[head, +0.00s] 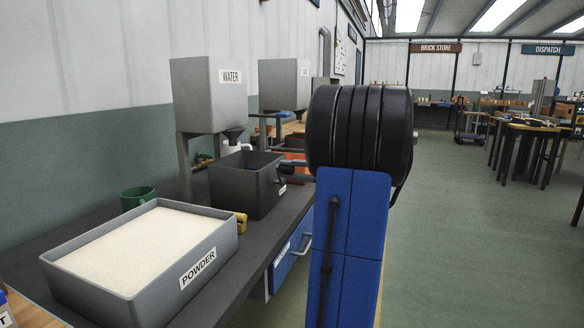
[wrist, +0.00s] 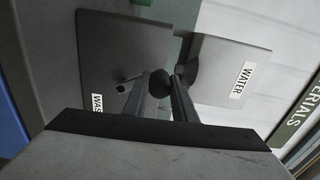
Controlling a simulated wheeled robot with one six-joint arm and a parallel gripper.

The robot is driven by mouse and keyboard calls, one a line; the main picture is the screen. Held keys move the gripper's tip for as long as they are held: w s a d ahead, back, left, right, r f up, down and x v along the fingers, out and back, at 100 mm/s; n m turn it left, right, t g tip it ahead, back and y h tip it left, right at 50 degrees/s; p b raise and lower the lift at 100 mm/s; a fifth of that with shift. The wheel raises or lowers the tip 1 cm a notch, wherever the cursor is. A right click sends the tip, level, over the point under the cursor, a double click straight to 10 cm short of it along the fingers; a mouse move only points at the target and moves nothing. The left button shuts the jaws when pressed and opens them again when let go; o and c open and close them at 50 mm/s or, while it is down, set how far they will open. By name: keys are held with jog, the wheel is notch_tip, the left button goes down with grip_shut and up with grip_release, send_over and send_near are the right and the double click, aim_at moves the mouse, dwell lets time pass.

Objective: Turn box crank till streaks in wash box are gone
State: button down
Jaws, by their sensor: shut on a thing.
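The wash box (head: 262,200) is a dark grey open-topped box on the bench, behind the powder tray. It also shows in the wrist view (wrist: 108,38), at the left, with its label partly cut off. My gripper (wrist: 161,86) is shut on a dark round knob (wrist: 159,83), which appears to be the crank's handle, beside the wash box. The rest of the crank is mostly hidden. In the head view my arm hides most of the gripper. The inside of the box is dim, and I cannot make out streaks in either view.
A tray of white powder (head: 226,243) stands in front of the box, with a green cup (head: 137,197) to the left. The water hopper (head: 207,95) stands above and behind. Open floor (head: 460,230) lies to the right.

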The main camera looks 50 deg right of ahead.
jog(key=shift+s+a+f+n, duration=0.15)
jog(key=shift+a+f+n, duration=0.25)
jog(key=shift+n, duration=0.45)
jog(key=shift+s+a+f+n, duration=0.15)
jog(key=shift+a+f+n, duration=0.2)
jog(key=shift+n, duration=0.55)
jog(key=shift+s+a+f+n, duration=0.15)
jog(key=shift+a+f+n, duration=0.25)
jog(key=shift+n, duration=0.45)
jog(key=c, duration=1.5)
grip_release()
jog(key=shift+o, duration=0.2)
jog(key=v, duration=1.7)
jog(key=shift+s, duration=0.25)
